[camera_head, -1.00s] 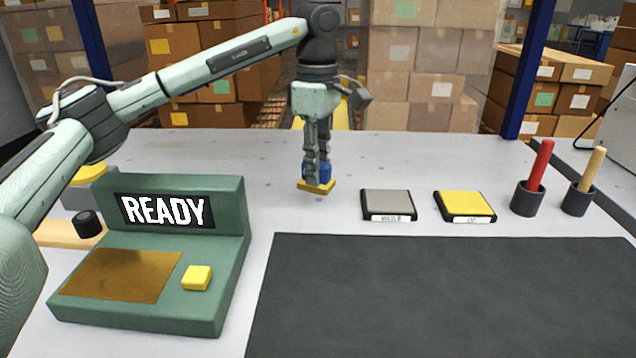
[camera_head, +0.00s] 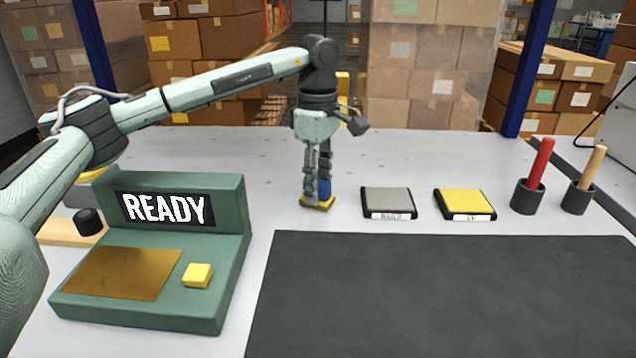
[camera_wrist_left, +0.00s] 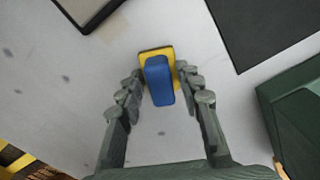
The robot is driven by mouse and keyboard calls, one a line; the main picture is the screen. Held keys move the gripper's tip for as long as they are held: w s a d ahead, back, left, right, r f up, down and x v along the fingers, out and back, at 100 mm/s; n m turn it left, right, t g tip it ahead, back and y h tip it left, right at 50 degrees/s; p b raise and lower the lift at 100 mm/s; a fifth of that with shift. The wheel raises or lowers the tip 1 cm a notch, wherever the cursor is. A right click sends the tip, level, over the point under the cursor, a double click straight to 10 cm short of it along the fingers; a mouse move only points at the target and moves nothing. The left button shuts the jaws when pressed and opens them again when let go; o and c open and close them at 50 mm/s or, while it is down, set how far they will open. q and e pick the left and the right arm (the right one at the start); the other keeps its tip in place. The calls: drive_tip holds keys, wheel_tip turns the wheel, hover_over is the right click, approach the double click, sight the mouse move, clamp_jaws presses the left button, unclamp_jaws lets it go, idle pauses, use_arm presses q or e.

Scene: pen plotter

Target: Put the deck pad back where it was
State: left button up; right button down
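The deck pad, which I take to be the small yellow pad with a blue block handle (camera_head: 324,189), is at the fingertips of my left gripper (camera_head: 318,197). In the left wrist view, the blue handle (camera_wrist_left: 159,82) stands between the two fingers (camera_wrist_left: 160,72), with the yellow base beyond it. The fingers are drawn in on both sides of it. The pad is at or just above the white table, left of the grey pad; I cannot tell whether it touches. My right gripper is not in view.
A grey pad (camera_head: 388,201) and a yellow pad (camera_head: 465,203) lie in dark labelled trays. Red (camera_head: 541,164) and tan (camera_head: 592,168) handles stand in cups at right. A dark mat (camera_head: 440,300) covers the front. A green READY console (camera_head: 228,215) stands at left. The table behind is clear.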

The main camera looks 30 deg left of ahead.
use_arm(q)
drive_tip(key=shift+r, duration=0.1)
wheel_tip(320, 180, up, 12)
drive_tip(key=shift+r, duration=0.1)
idle(0.5)
idle(0.5)
